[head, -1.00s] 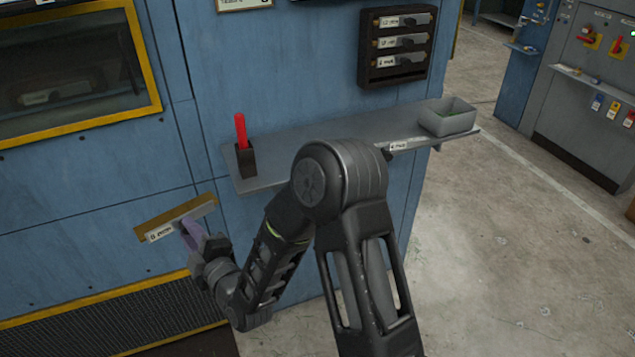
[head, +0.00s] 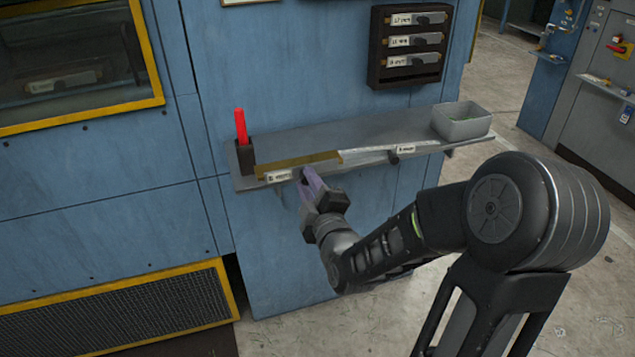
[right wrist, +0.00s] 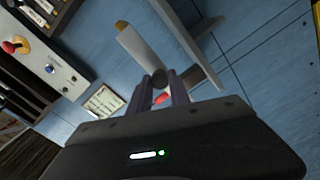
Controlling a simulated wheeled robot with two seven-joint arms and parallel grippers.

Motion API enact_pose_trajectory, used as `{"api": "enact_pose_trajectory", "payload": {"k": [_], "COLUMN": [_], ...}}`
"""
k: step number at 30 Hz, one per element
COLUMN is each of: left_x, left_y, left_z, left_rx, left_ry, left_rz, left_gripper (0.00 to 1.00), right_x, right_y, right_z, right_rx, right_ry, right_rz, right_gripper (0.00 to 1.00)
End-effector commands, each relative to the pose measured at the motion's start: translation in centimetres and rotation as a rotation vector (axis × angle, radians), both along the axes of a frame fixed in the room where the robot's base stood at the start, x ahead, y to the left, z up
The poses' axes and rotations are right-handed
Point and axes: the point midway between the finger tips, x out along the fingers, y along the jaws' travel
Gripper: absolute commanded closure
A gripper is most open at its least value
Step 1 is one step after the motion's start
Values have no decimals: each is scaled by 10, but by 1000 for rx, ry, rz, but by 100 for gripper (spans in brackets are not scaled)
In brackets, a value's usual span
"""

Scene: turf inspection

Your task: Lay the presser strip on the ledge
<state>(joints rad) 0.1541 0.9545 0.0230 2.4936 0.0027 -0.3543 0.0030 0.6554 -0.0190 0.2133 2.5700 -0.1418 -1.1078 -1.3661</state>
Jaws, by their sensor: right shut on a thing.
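My left gripper is not in view.
A red marker (head: 240,126) stands in a dark holder (head: 246,155) at the ledge's left end, close to the strip. A grey bin (head: 461,122) stands at the right end. A dark rack (head: 409,72) with three labelled bars hangs above.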

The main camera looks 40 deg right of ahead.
Motion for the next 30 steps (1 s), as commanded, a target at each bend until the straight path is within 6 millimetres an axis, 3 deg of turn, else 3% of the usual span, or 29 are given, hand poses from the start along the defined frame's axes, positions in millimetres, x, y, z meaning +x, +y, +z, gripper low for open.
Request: {"api": "enact_pose_trajectory", "payload": {"k": [12,30], "left_x": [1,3], "left_y": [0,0], "left_z": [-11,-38], "left_rx": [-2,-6], "left_ry": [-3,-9], "left_rz": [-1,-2], "left_gripper": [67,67], "right_x": [0,55], "right_y": [0,-19], "right_z": [-1,-5], "right_rx": [-4,-3], "right_ry": [-6,-4], "right_rz": [1,1], "right_gripper": [100,100]}}
